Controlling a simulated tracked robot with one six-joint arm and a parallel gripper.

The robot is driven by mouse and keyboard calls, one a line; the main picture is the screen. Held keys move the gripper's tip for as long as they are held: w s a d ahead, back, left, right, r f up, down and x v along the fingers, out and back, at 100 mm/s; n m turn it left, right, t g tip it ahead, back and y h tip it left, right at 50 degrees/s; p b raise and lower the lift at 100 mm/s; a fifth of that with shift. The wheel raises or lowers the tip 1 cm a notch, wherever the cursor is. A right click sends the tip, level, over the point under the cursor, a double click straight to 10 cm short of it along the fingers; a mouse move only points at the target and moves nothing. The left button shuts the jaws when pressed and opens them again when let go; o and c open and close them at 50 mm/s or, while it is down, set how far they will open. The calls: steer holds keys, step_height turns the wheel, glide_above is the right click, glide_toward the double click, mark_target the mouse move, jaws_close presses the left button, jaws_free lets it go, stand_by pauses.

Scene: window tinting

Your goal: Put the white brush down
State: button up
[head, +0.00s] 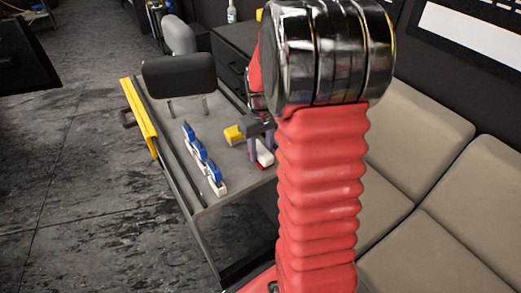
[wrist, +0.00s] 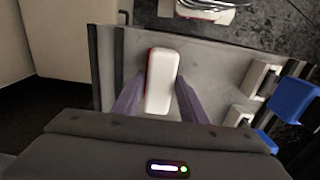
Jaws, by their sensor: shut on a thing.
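The white brush (wrist: 161,82) is a white block with a red edge along its left side. In the wrist view it sits between the two purple fingers of my gripper (wrist: 160,95), which is shut on it. In the head view my gripper (head: 260,146) is low over the right part of the grey cart top (head: 215,118). The brush, white and red, shows just below the fingers (head: 265,157), partly hidden by my arm. I cannot tell whether it touches the cart top.
A row of blue and white items (head: 204,160) stands along the cart's left side. A yellow thing (head: 234,134) is just left of my gripper. A yellow bar (head: 139,117) edges the cart. Tan seats (head: 460,200) are at right.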

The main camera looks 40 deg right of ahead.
mark_target(261, 149)
steer(key=o, duration=0.9)
step_height(261, 149, up, 12)
steer(key=shift+r, duration=0.1)
stand_by(0.4)
stand_by(0.4)
steer(key=shift+s+a+r+n+t, duration=0.1)
steer(key=shift+s+a+r+t, duration=0.8)
steer(key=shift+s+a, duration=2.25)
steer(key=shift+s+a+r+n+t, duration=0.1)
steer(key=shift+s+a+r+t, duration=0.8)
steer(key=shift+s+a, duration=2.2)
steer(key=shift+s+a+r+n+t, duration=0.1)
steer(key=shift+s+a+r+t, duration=1.05)
steer(key=shift+a, duration=3.65)
